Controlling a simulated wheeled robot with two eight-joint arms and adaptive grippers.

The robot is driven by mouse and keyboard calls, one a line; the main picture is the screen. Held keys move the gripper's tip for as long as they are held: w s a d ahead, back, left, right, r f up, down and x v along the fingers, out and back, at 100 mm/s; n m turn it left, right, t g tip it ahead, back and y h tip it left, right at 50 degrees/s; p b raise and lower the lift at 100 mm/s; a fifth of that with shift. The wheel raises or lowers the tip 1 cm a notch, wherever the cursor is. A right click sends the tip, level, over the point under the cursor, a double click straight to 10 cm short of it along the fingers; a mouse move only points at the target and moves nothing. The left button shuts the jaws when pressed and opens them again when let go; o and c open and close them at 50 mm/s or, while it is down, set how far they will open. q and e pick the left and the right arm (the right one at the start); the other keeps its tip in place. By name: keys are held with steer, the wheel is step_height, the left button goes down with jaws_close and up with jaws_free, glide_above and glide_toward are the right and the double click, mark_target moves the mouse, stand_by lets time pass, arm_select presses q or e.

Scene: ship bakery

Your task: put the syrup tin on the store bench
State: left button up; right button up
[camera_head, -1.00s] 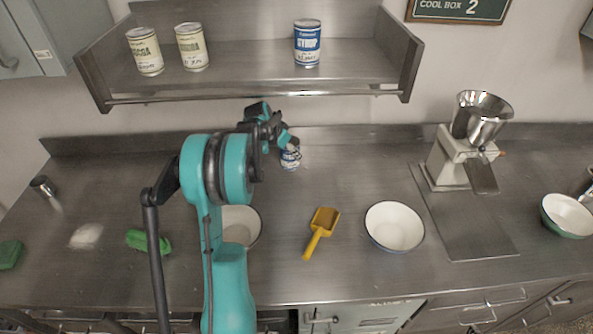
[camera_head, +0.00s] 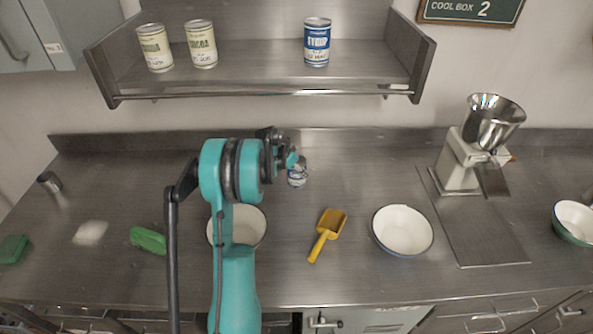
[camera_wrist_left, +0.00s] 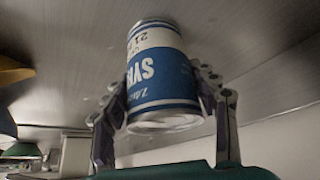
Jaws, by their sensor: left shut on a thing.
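My left gripper (camera_head: 290,158) is shut on a blue-and-white syrup tin (camera_head: 298,174) over the back middle of the steel bench (camera_head: 350,165). In the left wrist view the syrup tin (camera_wrist_left: 162,80) sits between the two fingers (camera_wrist_left: 165,98), its label upside down in the picture. Its far end is at or very close to the bench surface (camera_wrist_left: 240,40); I cannot tell if it touches. In the head view my gripper hides part of the tin. Another syrup tin (camera_head: 317,42) stands on the wall shelf (camera_head: 260,58). My right gripper is not in view.
Two cream tins (camera_head: 201,44) stand on the shelf's left. On the bench are a yellow scoop (camera_head: 327,233), white bowls (camera_head: 403,229), a green brush-like item (camera_head: 148,240) and a mill (camera_head: 475,150).

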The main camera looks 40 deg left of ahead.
arm_select(q)
steer(key=o, duration=1.7)
